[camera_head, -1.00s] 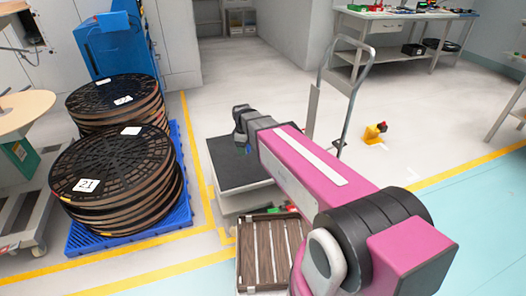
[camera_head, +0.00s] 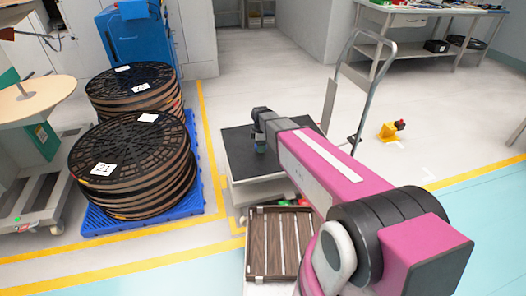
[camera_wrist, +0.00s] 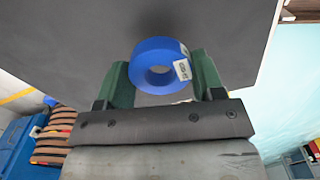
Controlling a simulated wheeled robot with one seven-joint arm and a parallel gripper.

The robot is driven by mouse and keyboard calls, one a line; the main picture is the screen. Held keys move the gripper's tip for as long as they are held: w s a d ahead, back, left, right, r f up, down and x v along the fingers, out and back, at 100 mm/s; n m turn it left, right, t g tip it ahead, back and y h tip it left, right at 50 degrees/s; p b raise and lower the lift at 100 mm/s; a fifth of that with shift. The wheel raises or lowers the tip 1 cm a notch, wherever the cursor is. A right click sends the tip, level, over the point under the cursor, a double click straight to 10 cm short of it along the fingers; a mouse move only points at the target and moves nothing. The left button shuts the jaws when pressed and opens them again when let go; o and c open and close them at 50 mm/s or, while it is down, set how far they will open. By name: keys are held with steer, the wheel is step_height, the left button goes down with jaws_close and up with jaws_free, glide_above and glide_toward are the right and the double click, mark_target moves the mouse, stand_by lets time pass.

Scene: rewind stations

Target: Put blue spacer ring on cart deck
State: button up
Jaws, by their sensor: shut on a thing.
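The blue spacer ring (camera_wrist: 152,51) with a white label is between the green fingers of my gripper (camera_wrist: 158,72) in the wrist view. My gripper is shut on it. The cart deck (camera_wrist: 225,30) is a dark flat surface behind the ring in the wrist view. In the head view, the cart deck (camera_head: 238,154) shows left of my gripper (camera_head: 260,148), which is over the deck. I cannot tell whether the ring touches the deck.
Stacks of black reels (camera_head: 135,160) stand on a blue pallet (camera_head: 205,190) to the left. The cart handle (camera_head: 375,85) rises at the deck's right. A brown slatted crate (camera_head: 262,240) is in front of the cart. A yellow object (camera_head: 389,132) is on the floor at right.

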mark_target(263, 154)
steer(key=shift+w+d+f, duration=0.4)
steer(key=shift+f, duration=1.95)
steer(key=shift+f, duration=0.15)
steer(key=o, duration=0.9)
